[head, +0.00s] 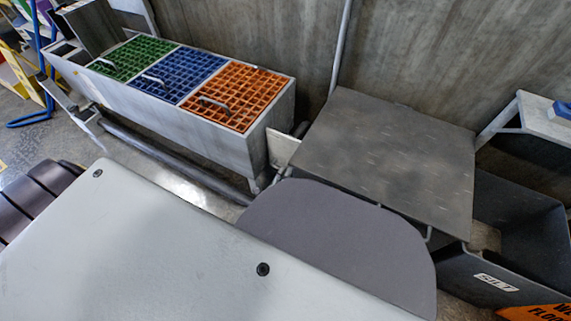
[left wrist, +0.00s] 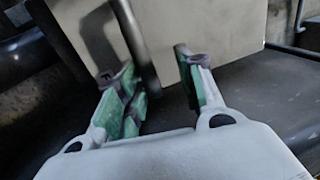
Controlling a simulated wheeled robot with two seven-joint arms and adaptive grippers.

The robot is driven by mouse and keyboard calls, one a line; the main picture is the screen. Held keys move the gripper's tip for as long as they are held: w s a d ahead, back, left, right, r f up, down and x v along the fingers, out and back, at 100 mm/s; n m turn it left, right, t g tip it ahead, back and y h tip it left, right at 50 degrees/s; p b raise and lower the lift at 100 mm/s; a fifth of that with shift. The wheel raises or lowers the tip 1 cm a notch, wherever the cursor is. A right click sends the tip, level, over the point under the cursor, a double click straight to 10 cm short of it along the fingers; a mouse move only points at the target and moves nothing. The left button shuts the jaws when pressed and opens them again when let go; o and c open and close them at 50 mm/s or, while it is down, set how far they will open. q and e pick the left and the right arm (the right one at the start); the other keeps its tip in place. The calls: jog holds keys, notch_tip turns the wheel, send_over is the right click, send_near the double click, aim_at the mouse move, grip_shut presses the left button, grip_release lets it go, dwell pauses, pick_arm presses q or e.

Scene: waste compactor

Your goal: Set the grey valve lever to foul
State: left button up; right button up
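In the left wrist view my left gripper (left wrist: 155,72) is open, its two green-padded fingers spread apart. A grey bar (left wrist: 133,42), which looks like the valve lever, runs down from the top edge between the fingers, closer to the left one. I cannot tell whether it touches that finger. A pale plate (left wrist: 215,38) stands behind it. No foul marking is readable, so the lever's setting cannot be told. In the head view neither the lever nor the gripper fingers can be made out; a small pale plate (head: 283,148) shows at the trough's near end. My right gripper is out of view.
A metal trough (head: 170,118) carries green (head: 135,57), blue (head: 183,77) and orange (head: 235,98) grates. A pipe (head: 180,165) runs low along the trough.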

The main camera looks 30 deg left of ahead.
pick_arm(q)
jog(key=shift+r, duration=4.35)
jog(key=shift+s, duration=0.2)
jog(key=s+d+f+p, duration=0.1)
jog(key=s+p, duration=0.3)
jog(key=s, duration=1.1)
jog(key=shift+s+d+f, duration=0.15)
jog(key=shift+d+f, duration=0.1)
jog(key=shift+d, duration=0.35)
jog(key=shift+p, duration=0.35)
